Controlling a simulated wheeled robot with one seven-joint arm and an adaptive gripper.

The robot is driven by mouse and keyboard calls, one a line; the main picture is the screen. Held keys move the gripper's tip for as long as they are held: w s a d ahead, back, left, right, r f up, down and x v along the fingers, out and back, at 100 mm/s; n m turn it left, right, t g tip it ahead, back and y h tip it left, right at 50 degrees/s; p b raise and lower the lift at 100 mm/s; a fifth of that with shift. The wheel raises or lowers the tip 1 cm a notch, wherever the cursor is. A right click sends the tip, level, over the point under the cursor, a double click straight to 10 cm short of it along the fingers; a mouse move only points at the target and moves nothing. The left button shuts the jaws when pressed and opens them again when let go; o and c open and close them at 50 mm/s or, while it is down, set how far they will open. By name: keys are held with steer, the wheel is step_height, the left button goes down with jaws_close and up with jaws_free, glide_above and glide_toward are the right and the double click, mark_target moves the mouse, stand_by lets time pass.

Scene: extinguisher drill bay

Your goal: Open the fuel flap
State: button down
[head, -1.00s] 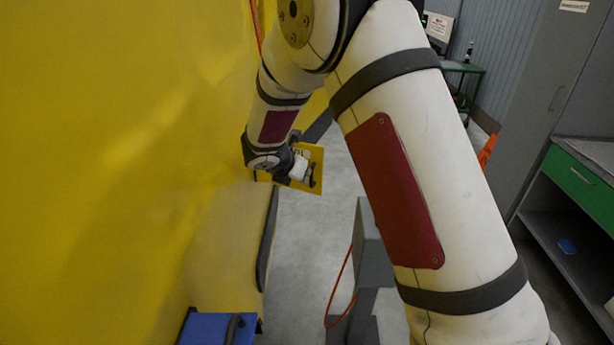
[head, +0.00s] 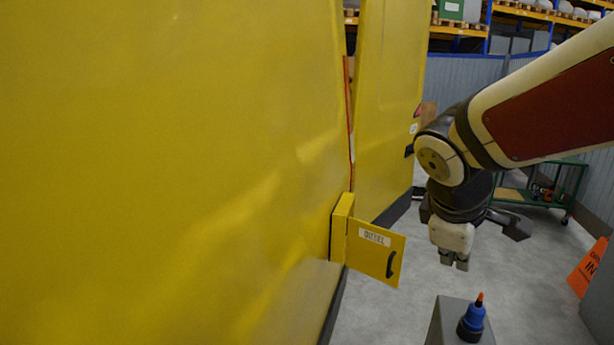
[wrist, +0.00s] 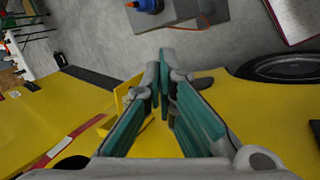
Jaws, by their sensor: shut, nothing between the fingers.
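The fuel flap (head: 376,251) is a yellow square door with a "DIESEL" label and a dark handle (head: 391,264). It stands swung out from the yellow van side (head: 230,170), hinged at a yellow box-shaped frame (head: 341,228). My gripper (head: 455,263) is to the right of the flap, apart from it, pointing down with its fingers together and empty. In the wrist view my gripper's teal fingers (wrist: 163,85) meet at the tips, and they partly hide the yellow flap area behind them.
A grey pedestal (head: 446,318) with a blue bottle (head: 472,320) with an orange tip stands below my gripper. An orange warning sign (head: 588,263) and a green cart (head: 560,185) are at the right. Grey floor is clear between them.

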steer(key=s+a+m+y, duration=0.2)
steer(key=s+m, duration=0.3)
steer(key=s, duration=0.2)
steer(key=s+a+m+t+y+b, duration=0.1)
steer(key=s+a+m+y, duration=0.1)
steer(key=s+m, duration=0.2)
steer(key=s, duration=0.3)
steer(key=shift+a+r+m, duration=0.25)
steer(key=shift+r+m, duration=0.1)
steer(key=shift+m, duration=0.05)
steer(key=c, duration=2)
jaws_free()
steer(key=shift+s+a, duration=0.15)
steer(key=shift+s, duration=0.05)
steer(key=o, duration=0.3)
steer(key=shift+w+r+m, duration=0.1)
steer(key=shift+w+m, duration=0.2)
steer(key=m+g+h, duration=0.1)
steer(key=m+h, duration=0.1)
steer(key=m, duration=0.3)
glide_above(390, 262)
steer(key=s+a, duration=0.2)
steer(key=s, duration=0.2)
step_height(390, 262, down, 10)
steer(key=f, duration=0.1)
steer(key=x, duration=1.3)
steer(key=shift+s+a+f, duration=0.1)
steer(key=shift+a+f, duration=0.1)
steer(key=shift+f, duration=0.1)
